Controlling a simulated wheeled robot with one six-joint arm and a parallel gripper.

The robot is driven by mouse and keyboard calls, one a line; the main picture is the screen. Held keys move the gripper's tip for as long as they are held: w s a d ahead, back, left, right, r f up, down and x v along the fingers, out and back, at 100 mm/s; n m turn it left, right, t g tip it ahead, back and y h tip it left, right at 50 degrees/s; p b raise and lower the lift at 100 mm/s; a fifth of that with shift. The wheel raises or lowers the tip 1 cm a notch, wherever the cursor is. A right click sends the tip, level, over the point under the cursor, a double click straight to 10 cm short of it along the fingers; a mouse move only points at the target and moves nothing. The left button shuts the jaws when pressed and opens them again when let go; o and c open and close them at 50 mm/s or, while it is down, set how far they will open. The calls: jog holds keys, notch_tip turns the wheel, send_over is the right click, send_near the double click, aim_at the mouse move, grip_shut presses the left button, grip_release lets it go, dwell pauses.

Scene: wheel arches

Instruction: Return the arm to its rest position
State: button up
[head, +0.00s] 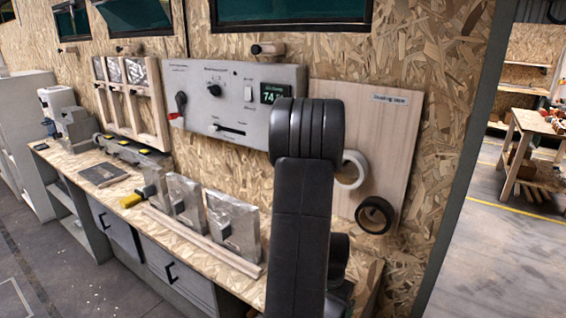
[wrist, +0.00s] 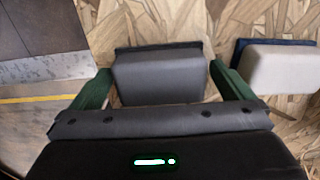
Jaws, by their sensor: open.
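My arm (head: 302,220), dark and jointed, rises at the front of the head view and covers part of the wall and bench. My gripper is hidden in that view. In the wrist view my gripper (wrist: 163,82) is open, with one green finger on each side. A dark grey block (wrist: 160,76) shows between the fingers, against the chipboard. I cannot tell whether the fingers touch it.
A lighter grey block (wrist: 282,68) is right of the fingers. The head view shows a grey control panel (head: 228,104), a wooden board (head: 395,140) with tape rolls, and a bench (head: 125,187) with wrapped slabs (head: 233,225). Open floor (head: 500,260) lies right.

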jog(key=shift+f, duration=0.5)
jog(key=shift+r, duration=0.25)
jog(key=shift+f, duration=0.15)
